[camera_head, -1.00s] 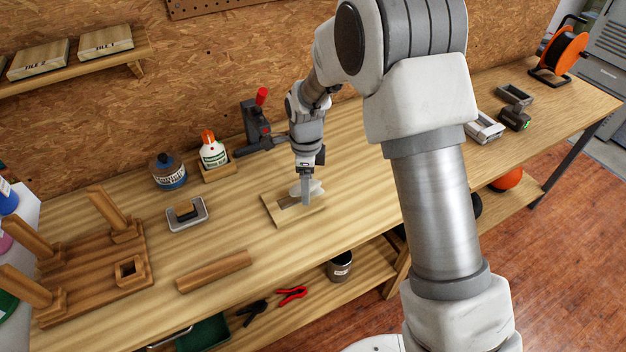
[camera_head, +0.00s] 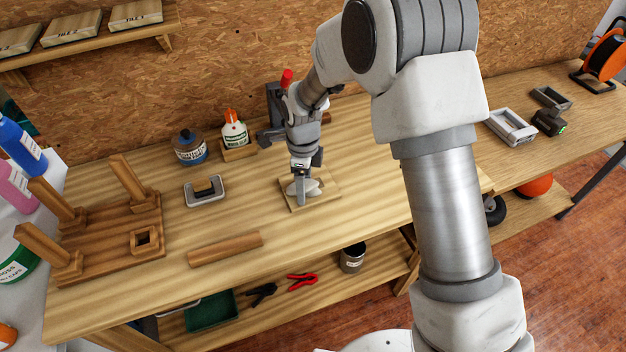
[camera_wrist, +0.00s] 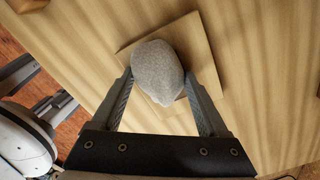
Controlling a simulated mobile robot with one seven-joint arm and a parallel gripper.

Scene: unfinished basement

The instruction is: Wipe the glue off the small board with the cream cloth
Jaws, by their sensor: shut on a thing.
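The small board (camera_head: 329,186) lies flat on the workbench. It also shows in the wrist view (camera_wrist: 192,40), partly covered. The cloth (camera_head: 312,187) is a bunched, pale greyish wad on the board. In the wrist view the cloth (camera_wrist: 158,72) sits between my fingers. My gripper (camera_head: 301,200) points down over the board and is shut on the cloth. It also shows in the wrist view (camera_wrist: 160,98). No glue can be made out; the part of the board under the cloth is hidden.
A wooden stick (camera_head: 225,249) lies at the front left of the bench. A sponge-like block in a grey tray (camera_head: 205,191), a blue-labelled jar (camera_head: 189,148) and a glue bottle (camera_head: 234,132) stand to the left. An upturned legged wooden frame (camera_head: 105,230) lies further left. Bench right of the board is clear.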

